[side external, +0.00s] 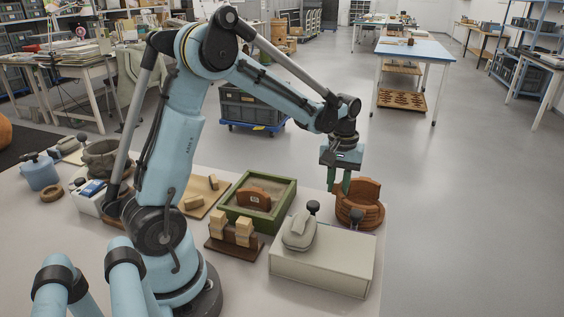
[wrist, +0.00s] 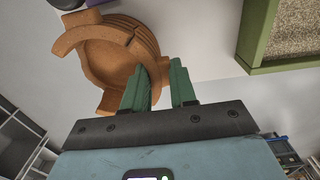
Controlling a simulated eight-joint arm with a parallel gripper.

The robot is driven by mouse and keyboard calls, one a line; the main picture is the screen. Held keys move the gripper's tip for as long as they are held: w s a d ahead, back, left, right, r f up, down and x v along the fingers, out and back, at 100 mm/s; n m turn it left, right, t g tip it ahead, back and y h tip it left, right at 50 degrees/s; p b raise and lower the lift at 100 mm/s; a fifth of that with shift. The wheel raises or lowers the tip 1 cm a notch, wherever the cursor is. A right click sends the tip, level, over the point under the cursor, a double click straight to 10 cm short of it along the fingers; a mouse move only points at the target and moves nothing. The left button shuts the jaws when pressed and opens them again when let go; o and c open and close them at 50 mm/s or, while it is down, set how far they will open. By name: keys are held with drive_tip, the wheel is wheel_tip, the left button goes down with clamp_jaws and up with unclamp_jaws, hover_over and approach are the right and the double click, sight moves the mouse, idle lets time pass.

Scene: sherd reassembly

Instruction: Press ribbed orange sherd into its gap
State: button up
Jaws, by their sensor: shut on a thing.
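The orange ribbed pot (side external: 362,212) stands at the right end of the table, its wall uneven in height with a taller piece at the back. In the wrist view the pot (wrist: 95,62) shows its open inside and stepped rim. My gripper (side external: 340,188) points down at the pot's left side; its green fingers (wrist: 158,88) straddle the near edge of the ribbed wall. I cannot tell whether the sherd is fully seated.
A green-framed sand tray (side external: 284,207) holds another orange-brown sherd (side external: 254,198) with a white label. A pale box (side external: 325,268) with a grey pouch on top stands in front of the pot. A brown rack (side external: 232,248) with tan blocks is left of it.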

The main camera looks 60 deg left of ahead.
sight(337, 187)
drive_tip(key=shift+f, duration=0.15)
idle(0.8)
drive_tip(key=o, duration=1)
drive_tip(key=shift+c, duration=0.2)
wheel_tip(337, 187, up, 12)
drive_tip(key=shift+s, duration=0.1)
drive_tip(key=s+d+f+m+t, duration=0.3)
drive_tip(key=s+d+m+t, duration=0.4)
drive_tip(key=s, duration=0.5)
drive_tip(key=d+m, duration=0.2)
drive_tip(key=d, duration=0.1)
drive_tip(key=shift+d+f, duration=0.15)
drive_tip(key=shift+f, duration=0.2)
